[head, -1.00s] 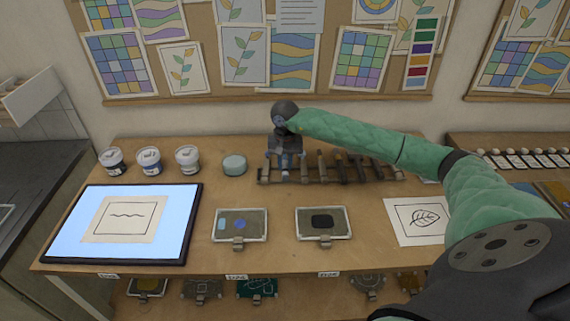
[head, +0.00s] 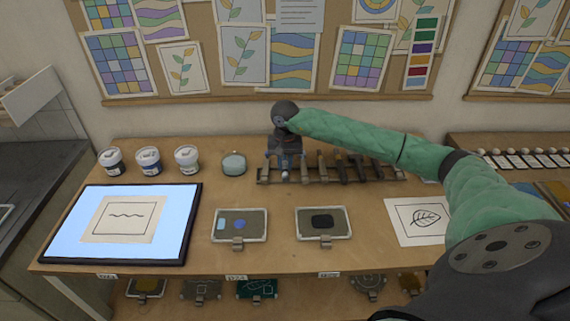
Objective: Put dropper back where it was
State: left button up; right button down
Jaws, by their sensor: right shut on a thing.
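My right gripper (head: 285,165) is over the left end of the tool rack (head: 311,181) at the back of the table. It points down and is shut on the dropper (head: 285,172), which is mostly hidden between the fingers. The dropper's lower end is at the rack; I cannot tell whether it is seated in a slot. Several other tools (head: 342,166) stand in the rack to the right, partly behind my right forearm. My left gripper is not in view.
Several paint jars (head: 149,161) and a round pale-blue container (head: 233,164) stand left of the rack. A lit light panel (head: 62,227), two small trays (head: 240,225) (head: 324,223) and a leaf drawing (head: 418,220) lie in front. Bare table lies between the rack and the trays.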

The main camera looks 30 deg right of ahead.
jog(key=shift+f+b, duration=0.25)
jog(key=shift+b, duration=0.15)
dwell(0.6)
jog(key=c, duration=1.2)
grip_release()
jog(key=shift+r, duration=0.1)
